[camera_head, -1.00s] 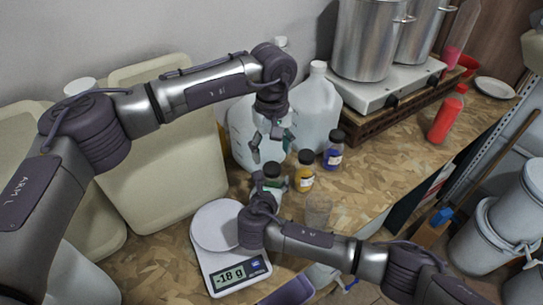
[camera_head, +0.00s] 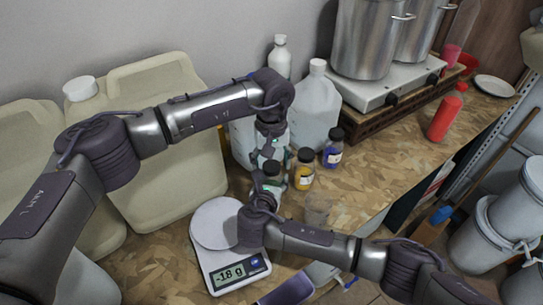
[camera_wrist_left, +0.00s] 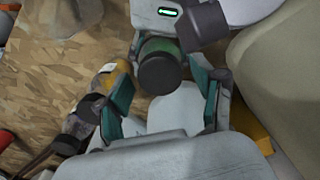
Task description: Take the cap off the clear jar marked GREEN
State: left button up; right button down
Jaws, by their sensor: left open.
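The clear jar with green contents (camera_wrist_left: 157,46) and its black cap (camera_wrist_left: 160,73) shows in the left wrist view. In the head view the cap (camera_head: 272,168) is partly visible below my left gripper (camera_head: 269,156). My left gripper is open, pointing down just above the cap. In the left wrist view its teal-padded fingers (camera_wrist_left: 168,84) stand apart, one to each side of the cap. My right gripper (camera_head: 271,186) is at the jar's body and appears closed around it. The jar's label is hidden.
A yellow jar (camera_head: 304,170) and a blue jar (camera_head: 334,148) with black caps stand right of the green one. A clear empty cup (camera_head: 318,208) is nearby. A scale (camera_head: 216,226) reads -18 g. Large jugs (camera_head: 318,112) stand close behind.

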pick_arm(q)
jog(key=c, duration=1.2)
jog(key=n, duration=0.3)
jog(key=shift+n, duration=0.3)
jog(key=o, duration=1.3)
jog(key=shift+c, duration=0.2)
jog(key=shift+r, duration=0.15)
jog(key=shift+r, duration=2.15)
pick_arm(e)
jog(key=shift+c, duration=1.7)
grip_release()
